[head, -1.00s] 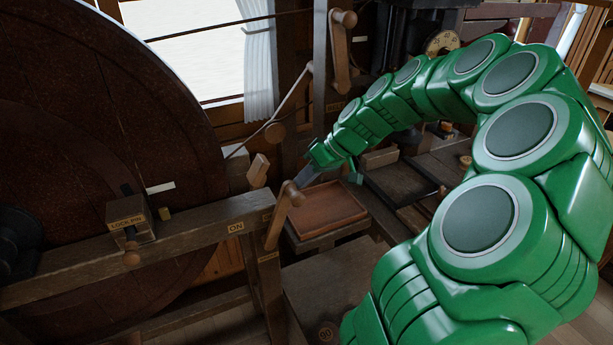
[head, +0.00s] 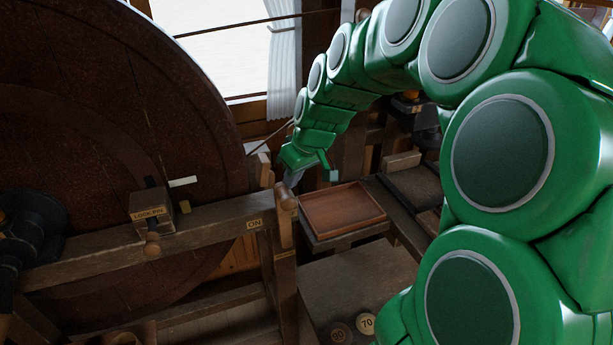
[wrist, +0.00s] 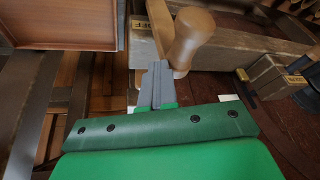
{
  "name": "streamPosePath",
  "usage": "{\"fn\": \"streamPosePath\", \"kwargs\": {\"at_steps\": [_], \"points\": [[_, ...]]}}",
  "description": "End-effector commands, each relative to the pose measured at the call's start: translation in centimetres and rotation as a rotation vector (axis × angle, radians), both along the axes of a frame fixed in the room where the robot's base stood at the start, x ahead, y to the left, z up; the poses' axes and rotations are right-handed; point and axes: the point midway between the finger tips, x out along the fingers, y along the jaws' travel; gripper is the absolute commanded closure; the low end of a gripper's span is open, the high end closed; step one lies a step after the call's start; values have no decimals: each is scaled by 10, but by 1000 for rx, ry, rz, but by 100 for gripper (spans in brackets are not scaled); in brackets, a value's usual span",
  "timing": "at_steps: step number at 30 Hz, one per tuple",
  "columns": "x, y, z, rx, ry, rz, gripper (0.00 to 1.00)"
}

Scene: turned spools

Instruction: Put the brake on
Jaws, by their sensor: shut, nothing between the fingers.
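In the wrist view the lever's knob (wrist: 192,35) is just beyond my fingers. My gripper (head: 292,178) is shut and empty, its grey fingertips right beside the knob; the head view partly hides them. In the wrist view my gripper (wrist: 155,82) appears against or very near the knob's left side; I cannot tell if they touch.
A LOCK PIN block (head: 151,212) sits on the beam left of the lever, before a large dark wheel (head: 90,110). An empty wooden tray (head: 342,210) is right of the lever. Round number discs (head: 366,323) lie at the lower front.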

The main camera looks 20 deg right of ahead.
Motion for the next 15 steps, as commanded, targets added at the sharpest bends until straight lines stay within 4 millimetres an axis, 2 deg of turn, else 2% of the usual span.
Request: {"fn": "streamPosePath", "kwargs": {"at_steps": [6, 15], "points": [[0, 25, 1, -111, -1, 4, 100], [0, 46, -1, -207, 2, 2, 100]]}}
